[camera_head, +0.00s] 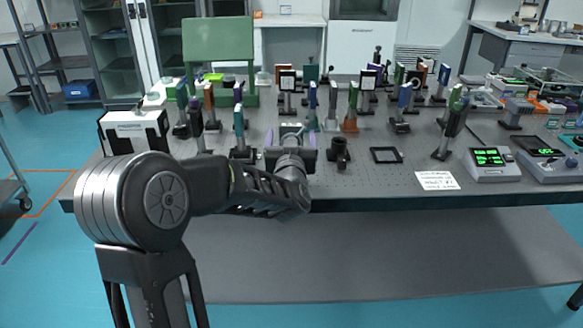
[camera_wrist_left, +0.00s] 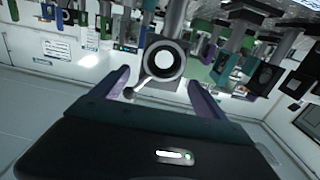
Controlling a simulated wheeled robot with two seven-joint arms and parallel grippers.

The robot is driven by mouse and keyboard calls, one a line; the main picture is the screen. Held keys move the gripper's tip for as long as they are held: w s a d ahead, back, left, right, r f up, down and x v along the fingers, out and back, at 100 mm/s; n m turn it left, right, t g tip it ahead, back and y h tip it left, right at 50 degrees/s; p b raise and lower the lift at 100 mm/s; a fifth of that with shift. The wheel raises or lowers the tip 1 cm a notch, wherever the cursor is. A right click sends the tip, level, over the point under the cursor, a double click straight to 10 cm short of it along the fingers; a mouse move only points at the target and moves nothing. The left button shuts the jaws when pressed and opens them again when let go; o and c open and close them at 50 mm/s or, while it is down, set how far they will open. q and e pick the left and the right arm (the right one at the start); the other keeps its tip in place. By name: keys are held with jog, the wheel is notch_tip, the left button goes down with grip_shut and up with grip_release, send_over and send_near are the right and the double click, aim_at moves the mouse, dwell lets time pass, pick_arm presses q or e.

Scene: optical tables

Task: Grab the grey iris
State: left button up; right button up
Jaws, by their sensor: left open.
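The grey iris (camera_wrist_left: 151,62), a round ring with a bright opening and a small side lever, stands upright on a post in the left wrist view. It appears between and beyond the two purple fingers of my left gripper (camera_wrist_left: 163,90). The fingers are apart, and I see no contact with the ring. In the head view my left gripper (camera_head: 290,145) is over the front part of the optical table (camera_head: 365,185). There I cannot make out the iris; the gripper and wrist likely cover it. My right gripper is in neither view.
Several post-mounted optics stand behind and left of the gripper. To its right are a black mount (camera_head: 339,152), a black square frame (camera_head: 386,155), a paper note (camera_head: 437,181) and a meter with green digits (camera_head: 490,160). A white-and-black box (camera_head: 135,130) stands at the left edge.

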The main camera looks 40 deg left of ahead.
pick_arm(q)
jog(key=x, duration=0.2)
jog(key=shift+w+a, duration=0.25)
jog(key=shift+w, duration=0.1)
jog(key=shift+c, duration=0.2)
grip_shut()
dwell(0.9)
jog(key=shift+r, duration=0.15)
